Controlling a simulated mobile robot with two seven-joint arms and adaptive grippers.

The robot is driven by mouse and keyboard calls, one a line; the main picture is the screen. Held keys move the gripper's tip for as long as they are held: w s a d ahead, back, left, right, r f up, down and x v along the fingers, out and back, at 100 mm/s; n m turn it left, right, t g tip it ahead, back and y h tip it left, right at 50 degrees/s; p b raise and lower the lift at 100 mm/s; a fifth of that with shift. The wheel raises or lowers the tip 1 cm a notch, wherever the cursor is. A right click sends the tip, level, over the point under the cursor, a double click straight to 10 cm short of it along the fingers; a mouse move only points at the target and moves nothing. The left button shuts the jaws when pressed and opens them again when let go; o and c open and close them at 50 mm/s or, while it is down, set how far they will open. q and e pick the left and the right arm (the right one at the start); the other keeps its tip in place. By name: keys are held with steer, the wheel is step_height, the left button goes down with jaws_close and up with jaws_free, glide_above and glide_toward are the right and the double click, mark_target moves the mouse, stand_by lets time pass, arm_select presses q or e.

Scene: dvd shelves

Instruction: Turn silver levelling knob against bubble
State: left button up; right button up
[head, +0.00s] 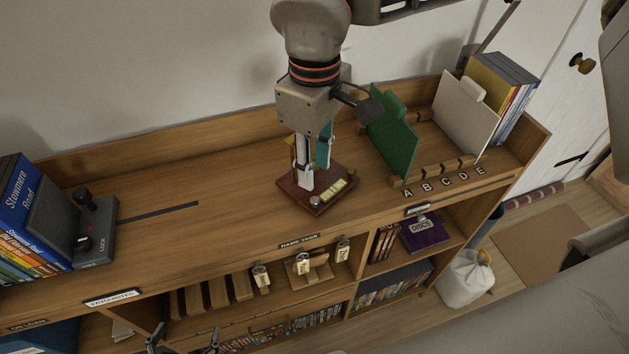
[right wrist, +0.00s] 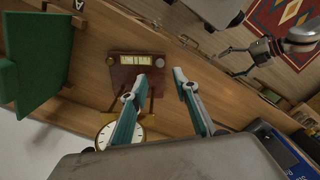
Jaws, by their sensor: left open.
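A dark red-brown wooden base (head: 343,201) stands on the shelf top, with a small silver knob (head: 314,201) at its front corner and a pale yellow plate (head: 334,190) beside it. In the right wrist view the base (right wrist: 127,80) shows the plate (right wrist: 128,60) and the knob (right wrist: 160,62). I cannot make out a bubble. My right gripper (head: 314,170) is above the base; its fingers are apart with nothing between them in the right wrist view (right wrist: 158,93). A round white dial (right wrist: 122,132) is partly behind one finger. My left gripper (head: 184,340) is open and empty, low in front of the shelves.
A green divider (head: 394,135) and a white divider (head: 466,118) stand right of the base. A grey lever box (head: 97,235) and books (head: 35,205) stand left.

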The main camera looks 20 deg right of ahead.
steer(key=shift+r, duration=2.15)
